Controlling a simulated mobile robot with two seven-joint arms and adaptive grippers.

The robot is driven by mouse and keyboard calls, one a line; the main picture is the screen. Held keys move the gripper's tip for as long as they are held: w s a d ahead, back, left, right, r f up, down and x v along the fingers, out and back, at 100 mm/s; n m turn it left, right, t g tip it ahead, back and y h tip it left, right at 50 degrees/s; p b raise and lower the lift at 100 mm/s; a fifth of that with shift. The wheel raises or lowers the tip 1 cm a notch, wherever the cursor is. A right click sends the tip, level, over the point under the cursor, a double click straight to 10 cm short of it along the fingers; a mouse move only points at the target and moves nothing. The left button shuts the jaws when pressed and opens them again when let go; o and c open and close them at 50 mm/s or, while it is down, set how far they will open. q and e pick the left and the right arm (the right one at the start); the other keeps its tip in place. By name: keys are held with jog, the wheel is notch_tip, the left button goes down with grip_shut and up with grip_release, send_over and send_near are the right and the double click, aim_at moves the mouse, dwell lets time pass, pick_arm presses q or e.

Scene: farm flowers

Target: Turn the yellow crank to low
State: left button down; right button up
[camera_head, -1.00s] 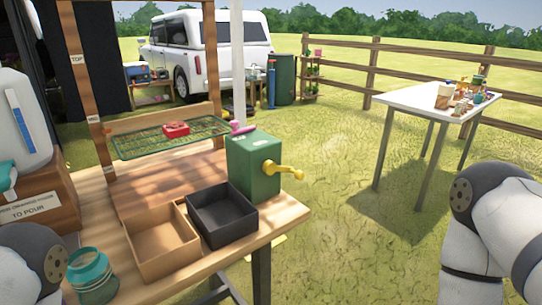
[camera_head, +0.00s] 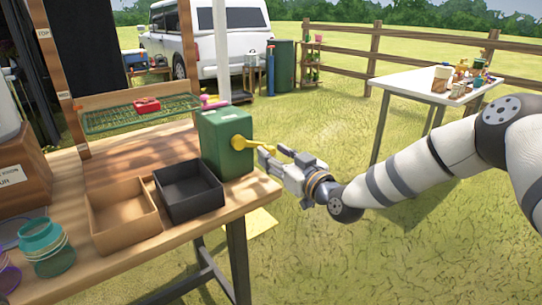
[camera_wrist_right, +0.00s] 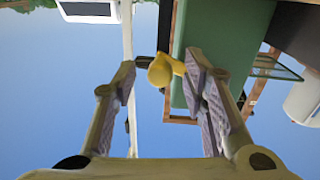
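The green box (camera_head: 224,142) stands at the right end of the wooden table, with the yellow crank (camera_head: 242,143) on its right side. The crank's arm points to the right, toward my right gripper (camera_head: 270,154). My right gripper is open beside the box, its fingertips at the crank's outer end. In the right wrist view the yellow crank end (camera_wrist_right: 162,69) shows between the spread fingers, close to the right-hand finger; I cannot tell whether they touch. Any low marking on the box is not readable. My left gripper is not in view.
A black tray (camera_head: 188,209) and a brown tray (camera_head: 152,222) sit on the table left of the box. A teal-lidded jar (camera_head: 47,262) is at the front left. A green wire rack (camera_head: 108,122) is behind. Open grass lies right of the table.

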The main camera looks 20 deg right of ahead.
jog(key=shift+w+a, duration=0.2)
jog(key=shift+w, duration=0.5)
grip_shut()
jog(key=shift+r, duration=0.1)
